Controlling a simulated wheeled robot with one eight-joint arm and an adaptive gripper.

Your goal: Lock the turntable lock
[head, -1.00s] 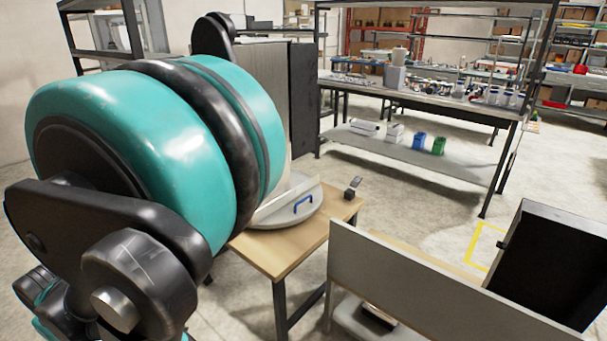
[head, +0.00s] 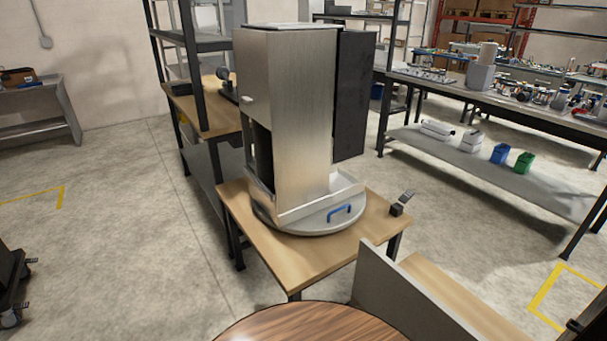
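The round grey turntable (head: 305,224) sits on a small wooden table (head: 262,252). It carries a tall metal dispenser cabinet (head: 302,110) and has a blue handle (head: 340,213) at its front edge. A small black device with a raised lever (head: 402,204), which looks like the turntable lock, stands at the table's right corner, beside the turntable. The lever is tilted up to the right. Whether it touches the turntable is too small to tell. My gripper is not in view.
A round wooden top (head: 312,324) is at the bottom edge. A grey panel (head: 400,300) stands in front of the turntable's table on the right. A dark shelf rack (head: 194,70) stands behind on the left. The floor at left is mostly clear.

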